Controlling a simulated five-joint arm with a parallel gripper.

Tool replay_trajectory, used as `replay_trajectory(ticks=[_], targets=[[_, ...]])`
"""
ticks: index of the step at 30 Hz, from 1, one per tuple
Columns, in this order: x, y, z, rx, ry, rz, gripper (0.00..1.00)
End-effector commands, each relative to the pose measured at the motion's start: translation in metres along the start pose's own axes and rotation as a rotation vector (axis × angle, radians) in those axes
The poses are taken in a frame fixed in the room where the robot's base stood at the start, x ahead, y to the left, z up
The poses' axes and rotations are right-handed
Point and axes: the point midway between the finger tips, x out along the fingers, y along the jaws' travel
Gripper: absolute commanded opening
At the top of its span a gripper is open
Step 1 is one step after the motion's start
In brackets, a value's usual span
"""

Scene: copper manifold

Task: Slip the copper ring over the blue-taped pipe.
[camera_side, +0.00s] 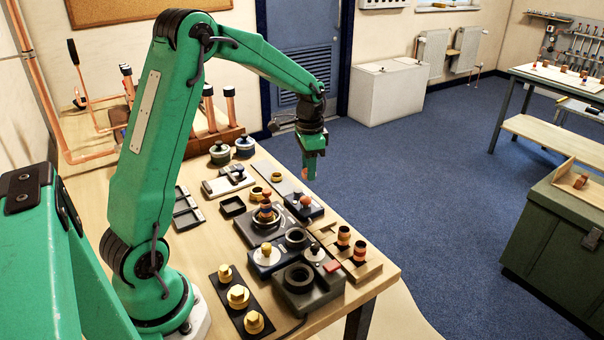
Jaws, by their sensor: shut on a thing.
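My gripper (311,167) is above the far right part of the workbench, pointing down. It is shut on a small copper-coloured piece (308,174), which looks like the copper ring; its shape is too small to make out. Upright copper pipes with dark bands near their tops stand at the back left of the bench, including one pipe (209,112) and another beside it (230,107). I cannot tell which band is the blue tape. The held piece is well to the right of these pipes and apart from them.
The workbench (380,268) carries several dark fixtures, trays and brass fittings. A black plate with brass nuts (238,297) is at the front. Two lidded pots (244,147) stand near the pipes. Bent copper tubing (90,157) lies at the back left.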

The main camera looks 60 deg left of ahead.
Motion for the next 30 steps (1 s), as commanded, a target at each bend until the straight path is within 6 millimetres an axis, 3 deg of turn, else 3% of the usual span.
replay_trajectory(ticks=[11,24,30], targets=[[-0.011,0.004,0.021,-0.001,0.001,-0.001,0.1],[-0.036,0.026,0.093,-0.002,0.001,-0.001,0.1],[-0.041,0.036,0.115,0.0,0.001,-0.001,0.1]])
